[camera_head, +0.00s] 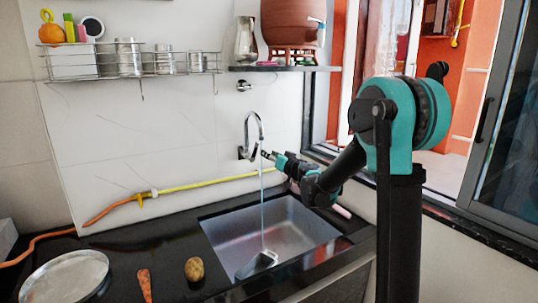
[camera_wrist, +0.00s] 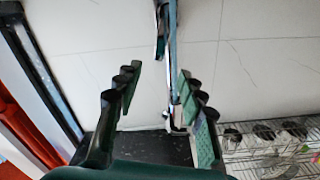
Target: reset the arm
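My gripper (camera_head: 267,155) is beside the chrome faucet (camera_head: 252,138) over the sink, at the end of my arm reaching in from the right. In the wrist view my gripper (camera_wrist: 157,80) has its two green-padded fingers spread apart with nothing held between them. The faucet (camera_wrist: 172,110) shows beyond them, close to the right finger; I cannot tell whether they touch. A thin stream of water (camera_head: 262,210) falls from the faucet into the metal sink (camera_head: 225,240). A dark object (camera_head: 257,263) lies in the sink under the stream.
A wire rack (camera_head: 140,70) and a shelf (camera_head: 285,68) with a clay pot (camera_head: 290,20) are on the wall above. A yellow hose (camera_head: 200,185) runs along the wall. A round metal plate (camera_head: 65,278), a carrot (camera_head: 145,284) and a potato (camera_head: 194,269) lie on the dark counter.

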